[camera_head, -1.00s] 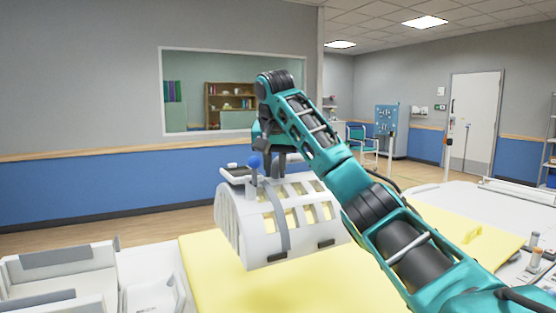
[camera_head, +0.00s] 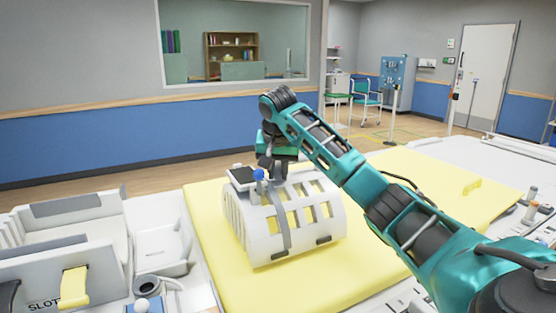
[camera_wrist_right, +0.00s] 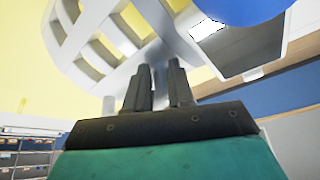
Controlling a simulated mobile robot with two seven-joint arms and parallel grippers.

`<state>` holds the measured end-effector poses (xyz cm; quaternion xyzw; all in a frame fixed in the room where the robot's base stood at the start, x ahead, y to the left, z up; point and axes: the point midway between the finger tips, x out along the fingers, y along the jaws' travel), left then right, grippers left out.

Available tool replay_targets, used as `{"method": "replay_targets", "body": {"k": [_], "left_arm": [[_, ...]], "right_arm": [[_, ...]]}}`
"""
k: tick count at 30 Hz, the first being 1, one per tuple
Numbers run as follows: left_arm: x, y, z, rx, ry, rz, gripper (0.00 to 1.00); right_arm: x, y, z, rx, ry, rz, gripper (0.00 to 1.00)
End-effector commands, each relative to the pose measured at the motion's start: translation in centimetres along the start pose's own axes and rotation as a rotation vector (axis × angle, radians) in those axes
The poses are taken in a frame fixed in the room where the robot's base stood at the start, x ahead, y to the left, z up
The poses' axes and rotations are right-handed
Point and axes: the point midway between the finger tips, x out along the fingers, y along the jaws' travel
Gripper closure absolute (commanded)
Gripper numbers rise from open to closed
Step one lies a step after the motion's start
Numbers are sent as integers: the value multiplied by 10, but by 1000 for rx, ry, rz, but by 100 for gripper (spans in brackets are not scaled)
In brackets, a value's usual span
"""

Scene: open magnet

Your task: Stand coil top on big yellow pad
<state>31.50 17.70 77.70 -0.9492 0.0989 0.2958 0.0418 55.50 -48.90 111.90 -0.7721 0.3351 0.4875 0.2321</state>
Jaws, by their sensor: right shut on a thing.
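The coil top (camera_head: 318,222) is a white curved shell with slots, a strap over it and a blue ball on its top. It is upright over the big yellow pad (camera_head: 370,277); I cannot tell for sure whether its lower edge touches the pad. My right gripper (camera_head: 272,172) comes from above and is shut on the coil top's upper part. In the right wrist view the fingertips (camera_wrist_right: 160,85) meet a white bar of the coil top (camera_wrist_right: 125,65). My left gripper is not in view.
A white holder marked SLOT (camera_head: 75,235) stands at the left, with a small yellow piece (camera_head: 74,287) at its front. A white tray (camera_head: 160,247) lies beside the pad.

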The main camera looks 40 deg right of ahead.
Motion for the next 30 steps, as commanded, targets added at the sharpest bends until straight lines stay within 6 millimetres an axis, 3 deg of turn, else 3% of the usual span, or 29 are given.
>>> {"method": "replay_targets", "body": {"k": [4, 14, 15, 21, 23, 30], "left_arm": [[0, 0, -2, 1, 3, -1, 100], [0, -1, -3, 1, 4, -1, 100], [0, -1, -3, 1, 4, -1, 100], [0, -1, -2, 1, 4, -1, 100], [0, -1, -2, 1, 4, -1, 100], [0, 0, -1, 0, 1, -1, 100]], "right_arm": [[13, 0, 5, 2, 7, -4, 100], [15, 0, 6, 2, 7, -6, 100], [19, 0, 9, 0, 0, 0, 75], [18, 0, 9, 0, 0, 0, 56], [18, 0, 9, 0, 0, 0, 52], [17, 0, 8, 0, 0, -1, 52]]}}
